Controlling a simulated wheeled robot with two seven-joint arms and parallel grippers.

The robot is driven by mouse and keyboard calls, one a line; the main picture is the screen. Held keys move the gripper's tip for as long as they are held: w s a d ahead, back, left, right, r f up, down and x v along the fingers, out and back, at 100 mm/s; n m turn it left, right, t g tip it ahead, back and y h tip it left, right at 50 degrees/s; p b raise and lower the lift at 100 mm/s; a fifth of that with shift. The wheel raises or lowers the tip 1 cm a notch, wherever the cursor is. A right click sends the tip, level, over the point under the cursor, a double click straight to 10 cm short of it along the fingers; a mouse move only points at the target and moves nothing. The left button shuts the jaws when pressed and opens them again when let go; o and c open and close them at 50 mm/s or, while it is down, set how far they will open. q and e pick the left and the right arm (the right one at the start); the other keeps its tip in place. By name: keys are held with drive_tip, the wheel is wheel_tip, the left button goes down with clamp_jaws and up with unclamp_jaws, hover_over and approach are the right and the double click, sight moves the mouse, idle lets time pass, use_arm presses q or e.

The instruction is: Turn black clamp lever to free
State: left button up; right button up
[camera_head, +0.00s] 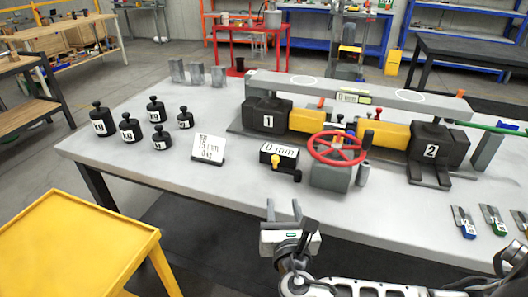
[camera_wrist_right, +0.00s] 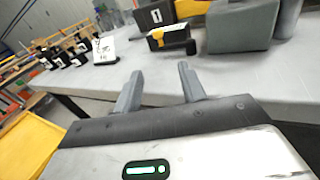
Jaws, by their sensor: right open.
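The screw jack with a red handwheel (camera_head: 338,148) stands near the table's front edge. A small dark part (camera_wrist_right: 191,47) shows beside the jack's grey base (camera_wrist_right: 240,25) in the right wrist view; I cannot tell if it is the black clamp lever or how it is turned. A dark grey upright handle (camera_head: 363,173) is at the wheel's right. A black box reading 0 mm, with a yellow knob (camera_head: 275,161), sits left of the jack. My right gripper (camera_head: 284,209) is open and empty at the front edge, apart from the jack; its fingers also show in the wrist view (camera_wrist_right: 160,74).
Blocks 1 (camera_head: 267,116) and 2 (camera_head: 438,149) stand under a long grey beam (camera_head: 345,92). Several black weights (camera_head: 131,128) and a white card (camera_head: 209,148) are at left. The front strip between card and tags is mostly clear.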

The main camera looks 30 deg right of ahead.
sight(275, 160)
drive_tip(key=shift+n+h, duration=0.3)
drive_tip(key=shift+n, duration=0.1)
drive_tip(key=x, duration=0.5)
drive_tip(key=r+x, duration=0.1)
drive_tip(key=x, duration=1.1)
drive_tip(key=shift+w+a+r, duration=0.15)
drive_tip(key=shift+w+r, duration=0.1)
drive_tip(key=shift+r, duration=0.05)
clamp_jaws()
